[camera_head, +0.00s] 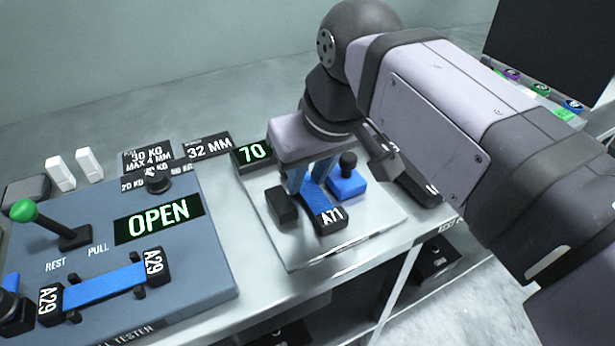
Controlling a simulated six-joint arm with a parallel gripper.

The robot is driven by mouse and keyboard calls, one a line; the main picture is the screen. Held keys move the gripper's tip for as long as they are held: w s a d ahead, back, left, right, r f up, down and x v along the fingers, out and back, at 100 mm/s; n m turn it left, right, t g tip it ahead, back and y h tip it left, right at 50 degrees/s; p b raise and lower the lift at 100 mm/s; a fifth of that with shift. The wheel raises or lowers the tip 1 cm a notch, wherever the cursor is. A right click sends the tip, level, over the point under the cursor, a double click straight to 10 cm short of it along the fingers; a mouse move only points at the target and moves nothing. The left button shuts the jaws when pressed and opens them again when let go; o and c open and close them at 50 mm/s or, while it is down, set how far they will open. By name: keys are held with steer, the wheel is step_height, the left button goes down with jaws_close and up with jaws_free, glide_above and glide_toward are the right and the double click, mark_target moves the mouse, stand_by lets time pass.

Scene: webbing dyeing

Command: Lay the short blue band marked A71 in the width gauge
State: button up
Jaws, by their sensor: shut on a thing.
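The short blue band marked A71 (320,203) has a black end with the white label facing the front. My gripper (309,180) points down over the width gauge and is shut on this band. The width gauge is a pale plate (305,255) with a black block (281,207) on the left and a blue block with a black knob (347,184) on the right. The band is between these blocks, in or just above the gap; I cannot tell whether it touches the plate. Its far end is hidden behind my gripper. The gauge's display (252,152) reads 70.
The blue-grey pull tester (200,290) at left shows OPEN and has a green-knobbed lever (50,225). A blue band marked A29 (105,285) lies across it. Signs reading 30 KG, MAX 4 MM (147,156) and 32 MM (208,147) stand behind. My arm covers the right side.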

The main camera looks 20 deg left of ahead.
mark_target(322, 206)
steer(key=shift+f, duration=0.1)
steer(key=o, duration=0.8)
steer(key=shift+c, duration=0.2)
steer(key=shift+r, duration=0.25)
steer(key=p+v, duration=0.3)
steer(key=v, duration=0.9)
steer(key=shift+p, duration=0.35)
steer(key=shift+f, duration=0.1)
